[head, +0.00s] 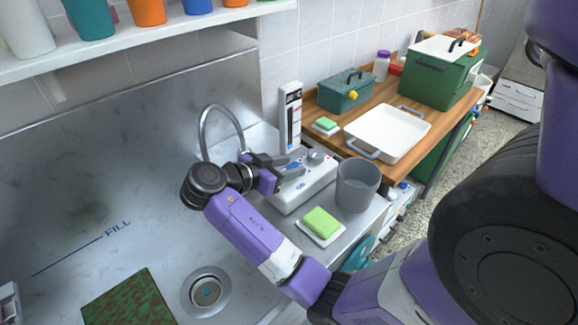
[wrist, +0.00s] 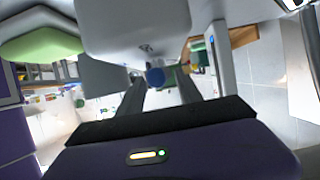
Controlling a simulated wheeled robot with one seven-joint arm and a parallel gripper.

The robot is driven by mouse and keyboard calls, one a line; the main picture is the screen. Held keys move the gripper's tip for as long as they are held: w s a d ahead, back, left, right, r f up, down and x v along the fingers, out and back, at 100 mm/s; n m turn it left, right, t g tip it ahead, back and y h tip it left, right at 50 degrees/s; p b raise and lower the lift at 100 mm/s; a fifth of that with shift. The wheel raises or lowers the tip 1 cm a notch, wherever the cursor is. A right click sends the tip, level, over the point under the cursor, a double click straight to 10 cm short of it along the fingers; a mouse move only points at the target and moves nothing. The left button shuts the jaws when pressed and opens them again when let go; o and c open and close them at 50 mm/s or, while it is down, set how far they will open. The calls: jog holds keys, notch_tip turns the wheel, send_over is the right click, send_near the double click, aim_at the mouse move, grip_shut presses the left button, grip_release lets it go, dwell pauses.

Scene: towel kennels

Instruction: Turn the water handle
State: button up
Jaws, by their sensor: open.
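A white tap box (head: 303,188) stands on the ledge at the sink's right edge, beside a curved grey spout (head: 222,112). A blue handle (head: 293,165) shows on the box between my fingers, and a grey knob (head: 316,157) sits to its right. My gripper (head: 286,167) is open at the box. In the wrist view the blue handle (wrist: 155,76) shows end-on, between the tips of my open gripper (wrist: 160,80). I cannot tell whether either finger touches it. The wrist view looks upside down, with the white box (wrist: 135,28) at the top.
A grey cup (head: 357,185) and a green sponge on a white dish (head: 321,222) stand close to the box. A white upright gauge (head: 290,115) is behind it. A white tray (head: 388,132) lies on the wooden counter. A shelf (head: 150,32) with cups hangs above the steel sink.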

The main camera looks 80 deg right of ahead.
grip_shut()
jog(key=shift+n+t, duration=0.3)
jog(key=shift+t, duration=0.1)
jog(key=n+t+h, duration=0.1)
jog(key=n+t, duration=0.1)
jog(key=t, duration=0.1)
jog(key=shift+s+f+n, duration=0.1)
jog(key=shift+n, duration=0.3)
jog(key=n+t+h, duration=0.1)
jog(key=n+t, duration=0.2)
jog(key=t, duration=0.1)
jog(key=shift+n, duration=0.3)
jog(key=n+t, duration=0.1)
jog(key=n+t+p, duration=0.1)
jog(key=n+t, duration=0.1)
jog(key=shift+r+t+y, duration=0.2)
jog(key=shift+t+y, duration=0.1)
jog(key=shift+n+t+y+p, duration=0.4)
jog(key=shift+n+t+p, duration=0.25)
jog(key=shift+n+t, duration=0.3)
jog(key=shift+f+t, duration=0.15)
jog(key=shift+t, duration=0.1)
